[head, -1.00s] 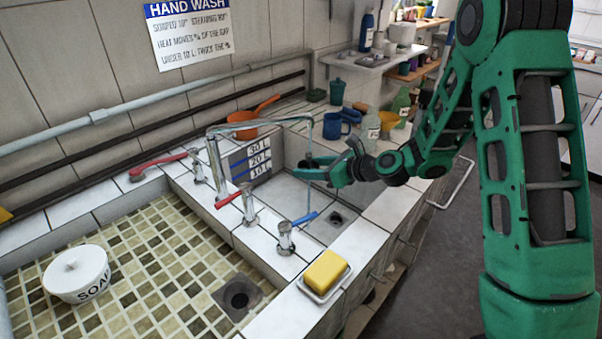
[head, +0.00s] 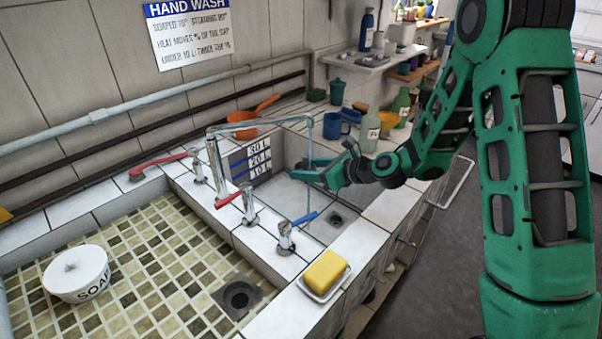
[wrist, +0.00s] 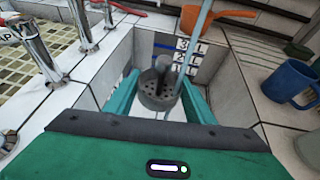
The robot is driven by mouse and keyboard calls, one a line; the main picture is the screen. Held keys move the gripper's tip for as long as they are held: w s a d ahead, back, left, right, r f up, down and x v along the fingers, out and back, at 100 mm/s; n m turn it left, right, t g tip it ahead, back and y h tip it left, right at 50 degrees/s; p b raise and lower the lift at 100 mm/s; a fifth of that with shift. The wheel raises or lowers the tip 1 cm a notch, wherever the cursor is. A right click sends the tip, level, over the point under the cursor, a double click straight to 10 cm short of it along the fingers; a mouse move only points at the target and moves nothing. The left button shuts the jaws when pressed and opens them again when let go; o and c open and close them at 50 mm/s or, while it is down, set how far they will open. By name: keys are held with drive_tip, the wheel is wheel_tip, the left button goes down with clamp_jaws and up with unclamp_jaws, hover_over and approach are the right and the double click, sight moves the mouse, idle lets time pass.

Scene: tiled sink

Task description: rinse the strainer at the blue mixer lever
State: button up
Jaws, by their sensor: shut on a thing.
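My gripper (head: 313,175) is shut on the strainer, over the right-hand basin. In the wrist view the strainer (wrist: 157,98) is a grey perforated cup between the green fingers (wrist: 160,103). In the head view it is small and mostly hidden by the gripper. A blue stream of water (wrist: 199,32) falls from the spout to the strainer; I cannot tell whether it enters the cup or passes at its right rim. The blue mixer lever (head: 304,219) sits on the front tap at the basin's left edge, apart from the gripper.
A yellow sponge (head: 325,271) sits on the front ledge. An orange pan (head: 243,122), blue mug (head: 335,126) and bottles (head: 370,130) stand behind and right. The soap dish (head: 76,273) is in the left basin.

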drive_tip(key=s+d, duration=0.2)
drive_tip(key=s, duration=0.5)
drive_tip(key=shift+s, duration=0.15)
idle(0.4)
idle(0.9)
idle(0.6)
drive_tip(key=shift+r, duration=0.1)
